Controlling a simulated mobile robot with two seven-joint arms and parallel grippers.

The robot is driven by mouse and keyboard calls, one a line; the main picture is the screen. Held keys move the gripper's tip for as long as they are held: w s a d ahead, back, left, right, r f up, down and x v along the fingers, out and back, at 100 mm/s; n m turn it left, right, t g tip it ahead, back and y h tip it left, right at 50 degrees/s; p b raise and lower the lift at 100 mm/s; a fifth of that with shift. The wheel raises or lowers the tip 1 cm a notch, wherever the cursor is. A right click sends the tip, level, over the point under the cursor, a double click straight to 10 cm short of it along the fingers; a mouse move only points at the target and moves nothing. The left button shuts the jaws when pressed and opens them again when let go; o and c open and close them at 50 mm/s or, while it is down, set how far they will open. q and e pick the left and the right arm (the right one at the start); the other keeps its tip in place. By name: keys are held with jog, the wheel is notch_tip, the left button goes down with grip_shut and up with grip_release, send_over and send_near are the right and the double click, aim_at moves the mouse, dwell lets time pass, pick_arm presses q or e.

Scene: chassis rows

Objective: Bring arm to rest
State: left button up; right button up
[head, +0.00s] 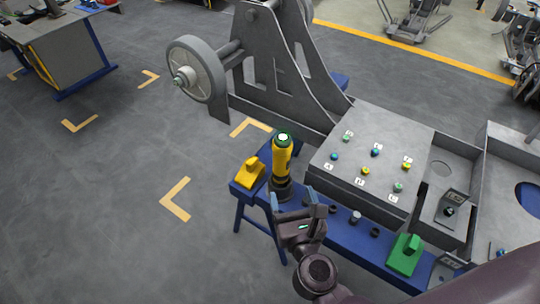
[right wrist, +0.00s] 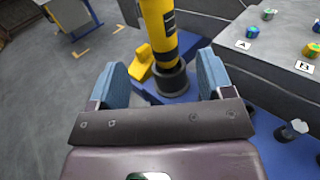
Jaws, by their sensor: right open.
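My right gripper (head: 293,199) is open and empty above the front edge of the blue bench (head: 340,231). In the right wrist view its two blue-padded fingers (right wrist: 161,78) stand wide apart. A yellow and black tool (head: 282,160) with a lit green top stands upright in a dark round holder (head: 281,190) on the bench. In the right wrist view the tool (right wrist: 160,28) stands beyond the fingertips, framed by the gap between them, with its top out of frame. My left gripper is not in view.
A yellow block (head: 250,174) and a green block (head: 404,255) sit on the bench. Behind it stands a grey chassis with a lettered panel (head: 385,137) of coloured knobs and a wheel (head: 196,71). Floor to the left is clear.

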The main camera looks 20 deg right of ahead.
pick_arm(q)
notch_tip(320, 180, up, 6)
jog(key=p, duration=0.7)
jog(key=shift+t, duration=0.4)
pick_arm(e)
jog(key=s+d+f+m+g, duration=0.2)
jog(key=s+d+m, duration=0.2)
jog(key=m, duration=0.7)
jog(key=s+d+f+m+g+y, duration=0.1)
jog(key=s+d+f+m+g, duration=0.1)
jog(key=s+m, duration=0.4)
jog(key=s+d+f+m+g+y, duration=0.1)
jog(key=s+d+m, duration=0.4)
jog(key=m, duration=1.1)
jog(key=shift+s+d+f+g, duration=0.4)
jog(key=shift+s+g, duration=0.2)
jog(key=shift+g, duration=0.3)
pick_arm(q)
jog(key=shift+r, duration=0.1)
